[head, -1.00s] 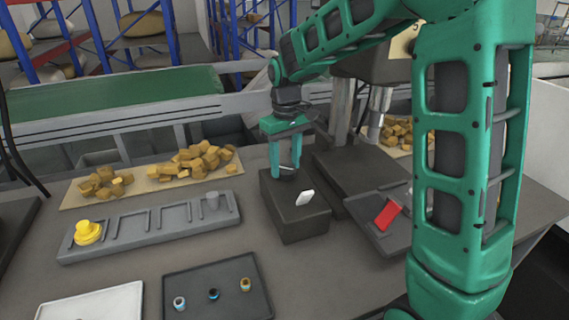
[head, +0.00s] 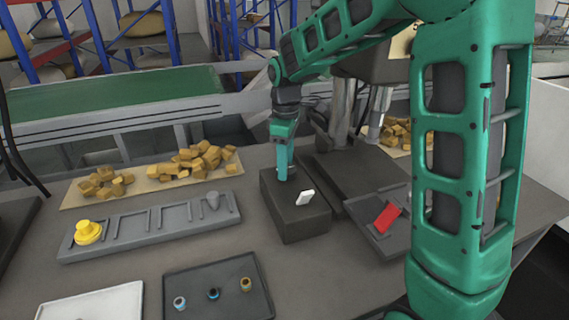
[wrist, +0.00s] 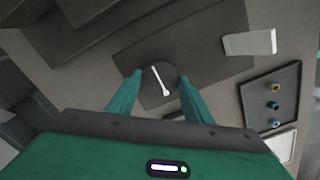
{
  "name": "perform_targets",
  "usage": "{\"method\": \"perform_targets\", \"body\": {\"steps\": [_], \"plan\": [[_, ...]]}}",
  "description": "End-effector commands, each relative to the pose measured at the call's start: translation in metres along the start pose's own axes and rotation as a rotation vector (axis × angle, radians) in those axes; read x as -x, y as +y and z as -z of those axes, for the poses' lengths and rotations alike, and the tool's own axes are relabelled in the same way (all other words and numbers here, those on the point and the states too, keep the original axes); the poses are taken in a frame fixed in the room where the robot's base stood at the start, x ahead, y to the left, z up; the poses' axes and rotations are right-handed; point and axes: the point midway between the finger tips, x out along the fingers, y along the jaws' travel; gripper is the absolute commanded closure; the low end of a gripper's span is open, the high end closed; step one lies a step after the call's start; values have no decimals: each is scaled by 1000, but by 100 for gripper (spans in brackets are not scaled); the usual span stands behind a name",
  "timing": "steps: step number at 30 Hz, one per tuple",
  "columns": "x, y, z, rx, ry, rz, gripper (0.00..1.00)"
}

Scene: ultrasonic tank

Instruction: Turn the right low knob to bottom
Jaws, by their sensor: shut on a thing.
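The knob (wrist: 152,88) is a dark round dial with a white pointer line, on the top face of a dark box (head: 300,222). In the wrist view the pointer runs slightly slanted, its wider end toward my gripper's body. My gripper (wrist: 160,79) has one finger on each side of the knob and is shut on it. In the head view my gripper (head: 283,177) points down at the box top, with its fingers nearly in line. They hide the knob there.
A red switch (head: 387,216) on a grey panel and a dark machine base (head: 355,172) stand to the right. A grey slotted rack (head: 150,240) and a dark tray (head: 200,283) lie to the left.

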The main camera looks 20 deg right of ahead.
Motion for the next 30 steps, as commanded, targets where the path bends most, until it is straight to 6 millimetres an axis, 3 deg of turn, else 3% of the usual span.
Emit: {"method": "perform_targets", "body": {"steps": [15,16,18,30], "plan": [[3,5,1,15,7,-11,76],[3,5,1,15,7,-11,52],[3,4,1,16,6,-10,35],[7,2,0,18,3,-5,35]]}}
